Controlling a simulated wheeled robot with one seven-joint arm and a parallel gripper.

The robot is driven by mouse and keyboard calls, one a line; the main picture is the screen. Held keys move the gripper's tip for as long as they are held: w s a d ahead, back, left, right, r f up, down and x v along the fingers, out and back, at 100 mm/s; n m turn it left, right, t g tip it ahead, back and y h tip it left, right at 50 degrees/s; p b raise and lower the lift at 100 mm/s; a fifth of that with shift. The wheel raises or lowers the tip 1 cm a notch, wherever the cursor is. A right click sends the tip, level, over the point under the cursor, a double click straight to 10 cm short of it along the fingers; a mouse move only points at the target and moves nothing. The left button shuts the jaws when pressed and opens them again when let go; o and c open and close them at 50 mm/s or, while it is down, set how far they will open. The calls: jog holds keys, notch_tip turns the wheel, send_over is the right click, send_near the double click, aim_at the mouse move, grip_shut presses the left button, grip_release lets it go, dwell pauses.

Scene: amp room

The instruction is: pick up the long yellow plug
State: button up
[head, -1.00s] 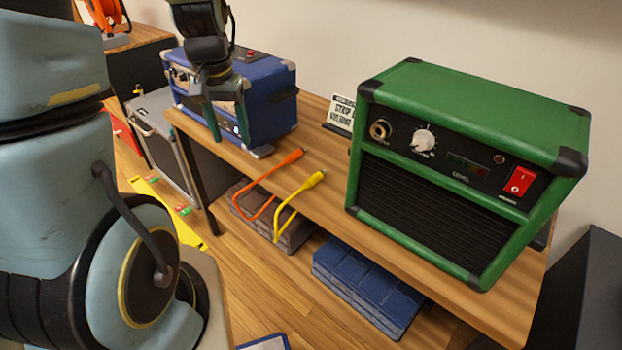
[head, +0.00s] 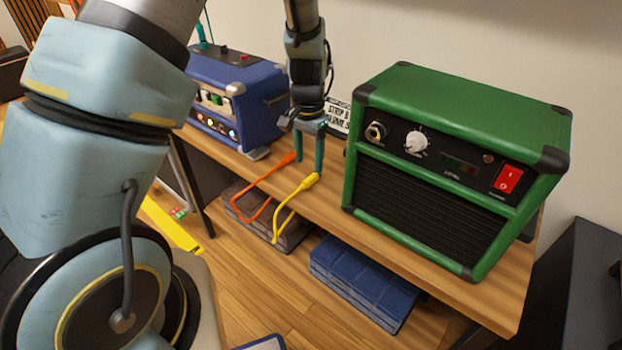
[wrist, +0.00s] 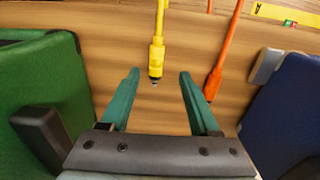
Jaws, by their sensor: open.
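The yellow plug (head: 311,181) lies on the wooden shelf top, its cable hanging over the front edge. In the wrist view the yellow plug (wrist: 156,62) points its metal tip toward my gripper, between the lines of the two fingers. My gripper (head: 309,168) is open and empty, with its green fingers pointing down above the shelf by the plug. In the wrist view my gripper (wrist: 158,76) shows its fingers spread apart, with the plug tip near the gap. Whether the fingers are level with the plug is hard to tell.
An orange plug (head: 287,159) lies just left, near one finger; it also shows in the wrist view (wrist: 213,84). A green amp (head: 440,180) stands right and a blue amp (head: 245,105) left. A small sign (head: 338,117) stands behind my gripper.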

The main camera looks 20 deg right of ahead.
aim_at(311, 177)
jog(key=shift+s+d+f+p, duration=0.1)
jog(key=shift+f+p, duration=0.35)
jog(key=shift+f, duration=0.9)
jog(key=shift+s+d+f+p, duration=0.1)
jog(key=shift+f+p, duration=0.3)
jog(key=shift+f, duration=0.9)
grip_shut()
